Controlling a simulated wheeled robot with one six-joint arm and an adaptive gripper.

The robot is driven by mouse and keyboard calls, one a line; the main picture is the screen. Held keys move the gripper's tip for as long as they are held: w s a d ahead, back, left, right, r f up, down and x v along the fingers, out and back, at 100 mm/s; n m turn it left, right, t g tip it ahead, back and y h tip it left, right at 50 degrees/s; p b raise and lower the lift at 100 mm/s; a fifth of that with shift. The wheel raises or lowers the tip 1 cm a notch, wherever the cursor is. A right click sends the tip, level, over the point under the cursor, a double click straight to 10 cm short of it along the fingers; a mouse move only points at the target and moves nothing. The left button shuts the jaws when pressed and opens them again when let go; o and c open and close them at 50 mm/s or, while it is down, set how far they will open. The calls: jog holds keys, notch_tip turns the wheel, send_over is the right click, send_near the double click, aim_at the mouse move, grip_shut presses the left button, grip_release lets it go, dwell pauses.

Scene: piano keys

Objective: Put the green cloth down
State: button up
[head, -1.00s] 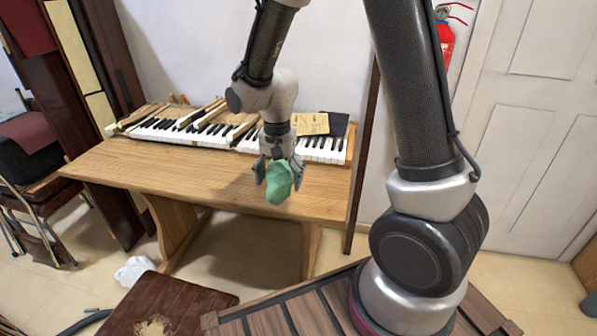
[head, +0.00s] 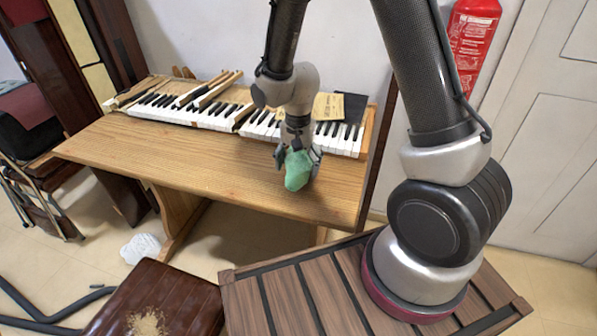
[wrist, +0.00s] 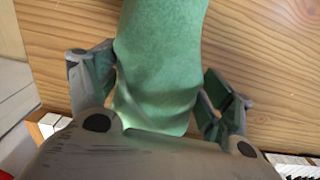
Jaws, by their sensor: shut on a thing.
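The green cloth (head: 297,172) is a crumpled, soft bundle held in my gripper (head: 298,155). It hangs out past the fingertips, over the right part of the wooden table (head: 190,165). In the wrist view the green cloth (wrist: 158,70) fills the middle, between the two fingers of my gripper (wrist: 160,85). The wooden tabletop (wrist: 262,60) shows behind it. I cannot tell whether the cloth's lower end touches the table.
A row of piano keys (head: 210,117) runs along the back of the table, with loose wooden key pieces on its left part. A brown paper (head: 328,106) and a dark board lie at the right. The front and left of the tabletop are clear. A worn brown seat (head: 165,300) stands in front.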

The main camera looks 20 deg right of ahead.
aim_at(299, 155)
jog(key=shift+f, duration=1.5)
jog(key=o, duration=1.3)
jog(key=shift+f, duration=0.1)
notch_tip(299, 155, up, 12)
jog(key=shift+r, duration=0.1)
jog(key=shift+d+r, duration=0.15)
jog(key=shift+r, duration=0.2)
jog(key=s+d+r+n+t, duration=0.1)
jog(key=s+d+r+n, duration=0.1)
jog(key=s+d+r, duration=0.3)
jog(key=s+d+r+n+t, duration=0.1)
jog(key=d+r, duration=0.2)
jog(key=r, duration=0.4)
jog(key=s+d+r+n, duration=0.1)
jog(key=s+d+r, duration=0.1)
jog(key=s, duration=0.2)
jog(key=s+d+r+n+t, duration=0.1)
jog(key=s+d+r+n, duration=0.1)
jog(key=s, duration=0.2)
jog(key=s+d+r+n+t, duration=0.1)
jog(key=s+d+r, duration=0.1)
jog(key=s, duration=0.3)
jog(key=shift+s+d+r, duration=0.1)
jog(key=shift+d+r, duration=0.25)
jog(key=shift+r, duration=0.15)
